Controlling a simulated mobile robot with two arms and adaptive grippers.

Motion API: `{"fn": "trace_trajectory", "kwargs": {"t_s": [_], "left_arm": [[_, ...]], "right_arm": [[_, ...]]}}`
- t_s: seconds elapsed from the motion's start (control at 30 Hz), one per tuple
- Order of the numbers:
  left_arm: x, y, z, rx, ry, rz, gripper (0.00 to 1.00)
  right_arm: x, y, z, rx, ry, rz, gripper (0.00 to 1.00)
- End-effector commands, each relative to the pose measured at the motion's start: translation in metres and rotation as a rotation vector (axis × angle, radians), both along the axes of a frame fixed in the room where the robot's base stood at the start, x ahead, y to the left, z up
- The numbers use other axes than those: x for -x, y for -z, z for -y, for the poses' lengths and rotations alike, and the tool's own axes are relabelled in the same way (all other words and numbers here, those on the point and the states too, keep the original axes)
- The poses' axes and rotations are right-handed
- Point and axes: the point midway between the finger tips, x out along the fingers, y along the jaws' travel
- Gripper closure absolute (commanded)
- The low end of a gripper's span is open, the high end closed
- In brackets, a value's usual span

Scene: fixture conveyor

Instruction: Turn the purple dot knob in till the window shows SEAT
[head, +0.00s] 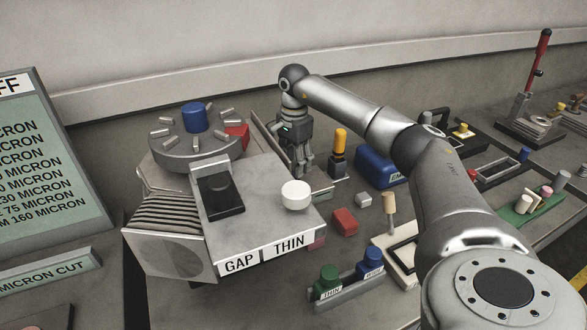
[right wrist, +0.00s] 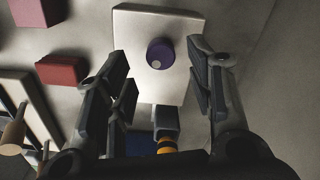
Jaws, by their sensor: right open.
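The purple knob (right wrist: 160,53) with a pale dot (right wrist: 156,64) on its face shows in the right wrist view, on a pale plate (right wrist: 135,25). My right gripper (head: 300,172) points down beside the grey machine in the head view. The knob is not visible in the head view. The machine's front reads GAP and THIN (head: 289,242); I see no SEAT reading. My left gripper is out of view.
The grey machine (head: 250,205) carries a round turret with a blue knob (head: 195,117) and a white ball knob (head: 295,195). A yellow-topped black post (head: 339,140) stands close right of my gripper. A red block (head: 344,221) and a blue case (head: 376,166) lie nearby.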

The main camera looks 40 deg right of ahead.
Motion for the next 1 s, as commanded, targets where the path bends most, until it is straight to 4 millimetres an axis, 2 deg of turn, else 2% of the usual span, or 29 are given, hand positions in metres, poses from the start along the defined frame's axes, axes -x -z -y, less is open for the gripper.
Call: {"fn": "trace_trajectory", "kwargs": {"t_s": [0.1, 0.23, 0.57, 0.93, 1.0], "left_arm": [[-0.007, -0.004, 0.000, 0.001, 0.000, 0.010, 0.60], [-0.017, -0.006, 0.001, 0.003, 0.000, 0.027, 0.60], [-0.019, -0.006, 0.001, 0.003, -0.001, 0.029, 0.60], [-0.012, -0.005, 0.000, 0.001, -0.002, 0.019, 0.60], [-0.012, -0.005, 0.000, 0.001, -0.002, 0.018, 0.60]], "right_arm": [[0.000, 0.017, 0.000, 0.000, 0.000, -0.002, 0.51], [0.000, 0.029, 0.000, 0.000, -0.001, -0.001, 0.51], [0.000, 0.034, 0.000, 0.000, -0.001, 0.001, 0.51], [0.000, 0.033, 0.000, 0.000, -0.001, 0.000, 0.96], [0.000, 0.033, 0.000, 0.000, 0.000, 0.000, 0.97]]}}
